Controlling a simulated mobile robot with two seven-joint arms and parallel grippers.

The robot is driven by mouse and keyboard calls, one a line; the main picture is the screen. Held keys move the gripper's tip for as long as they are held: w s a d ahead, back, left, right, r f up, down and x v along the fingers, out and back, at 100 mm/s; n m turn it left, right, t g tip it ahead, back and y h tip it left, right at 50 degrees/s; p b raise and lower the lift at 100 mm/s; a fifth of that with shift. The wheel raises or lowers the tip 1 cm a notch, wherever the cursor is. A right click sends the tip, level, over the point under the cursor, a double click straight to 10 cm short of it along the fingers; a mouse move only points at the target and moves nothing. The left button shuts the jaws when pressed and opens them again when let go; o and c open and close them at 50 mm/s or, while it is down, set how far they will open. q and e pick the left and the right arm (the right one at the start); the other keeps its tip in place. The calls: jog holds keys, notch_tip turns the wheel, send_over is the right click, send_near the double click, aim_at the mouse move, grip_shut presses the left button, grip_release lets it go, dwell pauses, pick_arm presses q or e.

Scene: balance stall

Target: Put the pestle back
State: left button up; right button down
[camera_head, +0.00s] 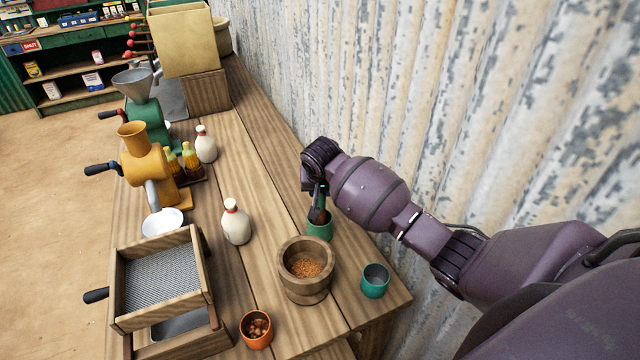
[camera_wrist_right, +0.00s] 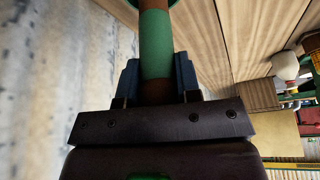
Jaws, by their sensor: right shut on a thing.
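My right gripper (camera_head: 317,192) is above a green cup (camera_head: 319,231) near the wall. It is shut on the pestle (camera_wrist_right: 155,45), which is brown with a green band in the right wrist view. The pestle (camera_head: 317,215) points down, and its lower end is at the mouth of the green cup. I cannot tell how deep it is inside. A green rim (camera_wrist_right: 150,3) shows at the top edge of the right wrist view. The wooden mortar (camera_head: 290,281), with orange-brown grains inside, stands in front of the green cup. My left gripper is not in view.
A teal cup (camera_head: 375,287) stands right of the mortar, and an orange cup (camera_head: 256,340) of brown pieces in front. Two white bottles (camera_head: 237,226) (camera_head: 206,147), grinders (camera_head: 145,165) and a wooden sieve box (camera_head: 205,275) stand left. The corrugated wall (camera_head: 450,100) is close behind.

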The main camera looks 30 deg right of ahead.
jog(key=shift+s+a, duration=0.15)
jog(key=c, duration=0.8)
grip_release()
jog(key=shift+f, duration=0.1)
